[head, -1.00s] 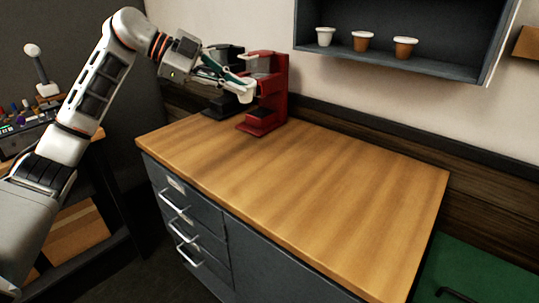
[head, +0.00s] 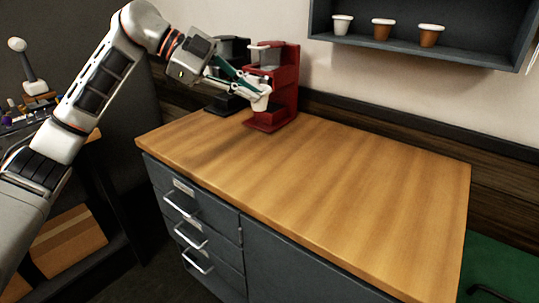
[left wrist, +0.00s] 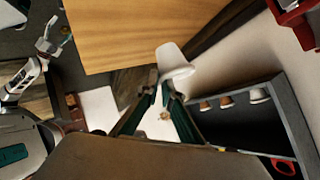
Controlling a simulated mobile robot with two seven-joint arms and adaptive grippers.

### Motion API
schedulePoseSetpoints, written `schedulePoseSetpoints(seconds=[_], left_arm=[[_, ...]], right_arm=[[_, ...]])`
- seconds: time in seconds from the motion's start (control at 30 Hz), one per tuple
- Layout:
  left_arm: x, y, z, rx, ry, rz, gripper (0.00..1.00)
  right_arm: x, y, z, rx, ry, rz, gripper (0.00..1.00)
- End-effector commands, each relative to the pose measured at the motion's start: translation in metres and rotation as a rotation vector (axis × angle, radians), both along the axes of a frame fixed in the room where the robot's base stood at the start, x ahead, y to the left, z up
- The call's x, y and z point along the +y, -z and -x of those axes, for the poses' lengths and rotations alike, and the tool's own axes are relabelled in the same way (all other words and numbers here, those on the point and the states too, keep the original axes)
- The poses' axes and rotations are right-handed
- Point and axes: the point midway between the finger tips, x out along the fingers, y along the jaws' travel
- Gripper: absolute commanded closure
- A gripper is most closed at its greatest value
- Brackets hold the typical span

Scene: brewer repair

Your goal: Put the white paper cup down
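The white paper cup (head: 261,101) is in front of the red brewer (head: 285,87), near its lower half, and looks nearly upright. My left gripper (head: 257,91) is shut on the cup, with its green-padded fingers at the cup's side. The cup (left wrist: 174,60) also shows in the left wrist view at the fingertips of the gripper (left wrist: 161,94). I cannot tell whether the cup's bottom touches the brewer's base. My right gripper (left wrist: 54,38) appears small at the upper left of the left wrist view; its finger state is unclear.
A black brewer (head: 229,104) stands left of the red one, partly behind my arm. The wooden counter (head: 320,165) is otherwise bare. A wall shelf (head: 450,54) above holds a white cup (head: 342,25) and two brown cups (head: 382,30). Drawers with handles (head: 189,237) are below the counter.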

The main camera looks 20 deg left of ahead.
Motion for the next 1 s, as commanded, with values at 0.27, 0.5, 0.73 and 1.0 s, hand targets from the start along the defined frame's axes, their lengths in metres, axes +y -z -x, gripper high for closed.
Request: schedulePoseSetpoints(seconds=[0.27,0.5,0.73,1.0], left_arm=[[0.000,0.076,0.000,0.011,-0.001,0.000,1.00],[0.000,0.126,0.000,0.007,-0.001,0.000,1.00],[0.000,0.141,0.000,0.003,-0.001,0.001,1.00],[0.000,0.176,0.000,0.007,-0.001,0.000,1.00]], right_arm=[[-0.003,0.019,0.008,0.024,-0.003,0.016,0.40],[-0.003,0.019,0.004,0.016,-0.003,0.019,0.40],[-0.003,0.016,0.000,0.005,-0.005,0.016,0.40],[-0.001,0.019,0.000,0.005,-0.010,0.015,0.40]])
